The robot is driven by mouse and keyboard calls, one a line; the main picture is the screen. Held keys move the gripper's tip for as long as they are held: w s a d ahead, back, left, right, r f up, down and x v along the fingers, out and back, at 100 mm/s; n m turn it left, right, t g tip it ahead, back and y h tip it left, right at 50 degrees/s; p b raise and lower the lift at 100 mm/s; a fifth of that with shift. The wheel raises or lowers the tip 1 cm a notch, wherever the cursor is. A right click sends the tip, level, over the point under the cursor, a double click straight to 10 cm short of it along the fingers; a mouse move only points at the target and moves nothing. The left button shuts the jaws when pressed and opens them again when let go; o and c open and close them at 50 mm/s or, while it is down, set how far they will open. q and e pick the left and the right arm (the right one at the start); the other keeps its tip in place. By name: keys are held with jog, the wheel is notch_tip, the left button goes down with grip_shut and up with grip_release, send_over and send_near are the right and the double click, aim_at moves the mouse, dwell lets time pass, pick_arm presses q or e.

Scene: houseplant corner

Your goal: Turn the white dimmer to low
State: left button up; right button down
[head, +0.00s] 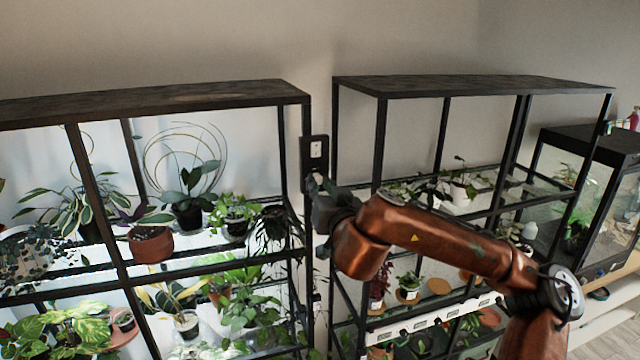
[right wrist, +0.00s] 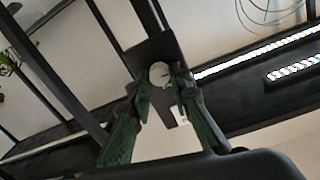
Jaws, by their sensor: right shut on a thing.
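The white dimmer (right wrist: 159,74) is a round knob with a small reddish mark on its face, seen in the right wrist view. It sits on a black wall plate (head: 314,150) between the two plant shelves. In the head view my right gripper (head: 318,184) is at the lower part of this plate and mostly hides the knob. In the right wrist view the fingertips of the right gripper (right wrist: 161,82) are closed around the knob, one on each side. My left gripper is in neither view.
Black shelf posts stand close on both sides. The left shelf (head: 150,100) is brightly lit and full of potted plants; the right shelf (head: 470,86) holds several pots behind my right arm.

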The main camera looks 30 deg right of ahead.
jog(key=shift+a+f, duration=0.1)
jog(key=shift+f, duration=0.15)
jog(key=c, duration=1.8)
grip_release()
jog(key=shift+r, duration=0.1)
jog(key=shift+o, duration=0.2)
jog(key=shift+r, duration=0.1)
jog(key=v, duration=1.2)
